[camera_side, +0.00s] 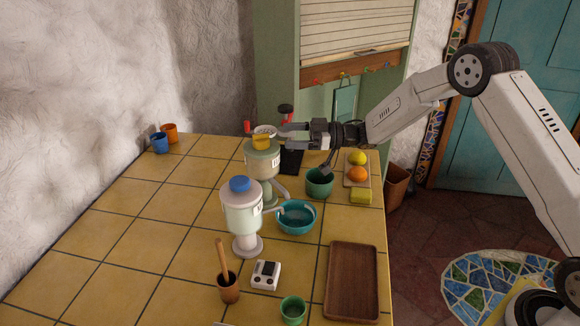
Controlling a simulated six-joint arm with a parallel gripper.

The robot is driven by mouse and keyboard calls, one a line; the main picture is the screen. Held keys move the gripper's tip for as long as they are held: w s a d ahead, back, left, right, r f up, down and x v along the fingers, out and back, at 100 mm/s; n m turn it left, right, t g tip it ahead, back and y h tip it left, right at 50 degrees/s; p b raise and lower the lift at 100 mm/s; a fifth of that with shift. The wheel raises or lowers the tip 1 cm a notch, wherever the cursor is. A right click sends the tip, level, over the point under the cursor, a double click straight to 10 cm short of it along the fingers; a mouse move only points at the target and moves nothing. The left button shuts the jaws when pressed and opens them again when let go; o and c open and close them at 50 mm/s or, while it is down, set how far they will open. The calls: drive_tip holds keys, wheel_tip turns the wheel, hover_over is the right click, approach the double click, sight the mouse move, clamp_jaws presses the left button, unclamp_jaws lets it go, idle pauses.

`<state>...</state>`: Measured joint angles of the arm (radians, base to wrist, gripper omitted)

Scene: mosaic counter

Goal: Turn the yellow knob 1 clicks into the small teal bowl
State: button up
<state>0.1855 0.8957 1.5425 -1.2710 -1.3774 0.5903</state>
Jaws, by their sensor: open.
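The yellow knob (262,143) sits on top of the farther pale green dispenser (262,162), whose spout points to the right. My gripper (272,131) reaches in from the right at the knob's height, with its open fingers at the knob. I cannot tell whether they are around it or only beside it. A teal bowl (296,226) stands on the counter in front of the spouts, close to the nearer dispenser's. A darker green bowl (319,187) stands farther back, right of the yellow-knob dispenser. The contents of both bowls are too small to make out.
A nearer dispenser (241,213) has a blue knob (240,184). A wooden tray (352,285), a small white device (266,274), a cup with a wooden handle (229,290) and a green cup (293,309) stand in front. A board with fruit (357,172) is at right.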

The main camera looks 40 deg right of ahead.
sight(265, 138)
drive_tip(key=shift+s+d+f+n+g, duration=0.1)
drive_tip(key=shift+d+f+n+g, duration=0.25)
drive_tip(key=shift+d+g, duration=0.25)
drive_tip(key=shift+x, duration=4)
clamp_jaws()
